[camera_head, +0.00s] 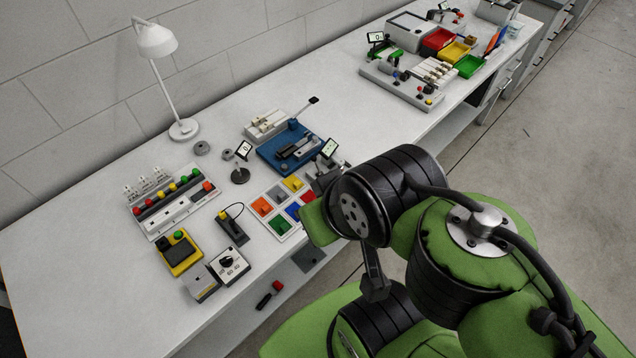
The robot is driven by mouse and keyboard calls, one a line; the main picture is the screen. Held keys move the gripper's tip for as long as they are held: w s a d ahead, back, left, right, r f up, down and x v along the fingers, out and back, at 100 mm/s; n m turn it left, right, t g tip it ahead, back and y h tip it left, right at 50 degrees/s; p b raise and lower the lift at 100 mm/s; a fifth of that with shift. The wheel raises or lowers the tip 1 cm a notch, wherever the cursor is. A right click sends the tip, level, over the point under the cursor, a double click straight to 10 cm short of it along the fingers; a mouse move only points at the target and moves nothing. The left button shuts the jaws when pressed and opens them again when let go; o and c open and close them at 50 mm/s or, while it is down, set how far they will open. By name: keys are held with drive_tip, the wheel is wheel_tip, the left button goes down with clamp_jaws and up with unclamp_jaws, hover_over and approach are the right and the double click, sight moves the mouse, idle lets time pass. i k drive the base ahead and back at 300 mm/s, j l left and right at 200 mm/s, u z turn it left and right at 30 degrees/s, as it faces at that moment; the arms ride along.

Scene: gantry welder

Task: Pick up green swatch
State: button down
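The green swatch (281,225) is a small dark green square. It lies in the near-left corner cell of a white swatch tray (270,215) on the bench. An orange swatch (262,206), a yellow swatch (293,184) and a blue swatch (293,211) lie in other cells of the tray. My green and black arm reaches in from the right, and its end covers the tray's right edge. A grey metal part shows beyond the arm's end, but I cannot make out gripper fingers there. No hold on the green swatch is visible.
A black device with a cable (232,228) stands left of the tray. A dial box (229,264) sits near the front edge. The bench's far left is clear.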

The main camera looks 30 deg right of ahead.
sight(280, 225)
drive_tip(key=i+l+u, duration=0.1)
drive_tip(key=u, duration=0.3)
drive_tip(key=l+u, duration=0.1)
drive_tip(key=u, duration=0.3)
drive_tip(key=i+l+u, duration=0.1)
drive_tip(key=u, duration=0.3)
drive_tip(key=l+u, duration=0.2)
drive_tip(key=u, duration=0.2)
